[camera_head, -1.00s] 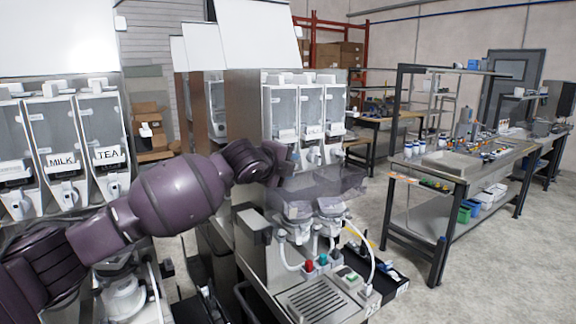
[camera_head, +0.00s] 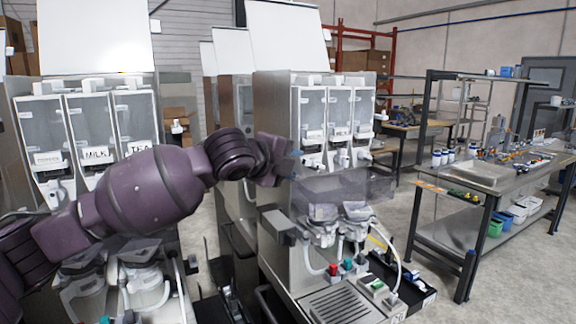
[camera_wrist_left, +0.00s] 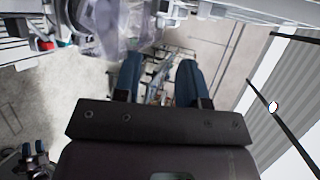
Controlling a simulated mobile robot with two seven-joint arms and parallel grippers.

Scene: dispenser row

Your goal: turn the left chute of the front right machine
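The front right machine (camera_head: 276,130) stands mid-picture in the head view, with three clear canisters and a white chute under each. Its left chute (camera_head: 313,163) hangs below the left canister, just right of my left gripper. My left gripper (camera_head: 288,163) is in front of the machine's left side edge, apart from the chute as far as I can tell. In the left wrist view its two blue fingers (camera_wrist_left: 160,82) are spread with nothing between them. Machine parts show at the top left there; I cannot pick out the left chute.
A clear tray-like cover (camera_head: 345,188) juts out below the chutes, above the mixing cups (camera_head: 322,215). Another machine with MILK and TEA labels (camera_head: 97,154) stands at the left, behind my arm. A steel workbench (camera_head: 480,176) is at the right, with open floor before it.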

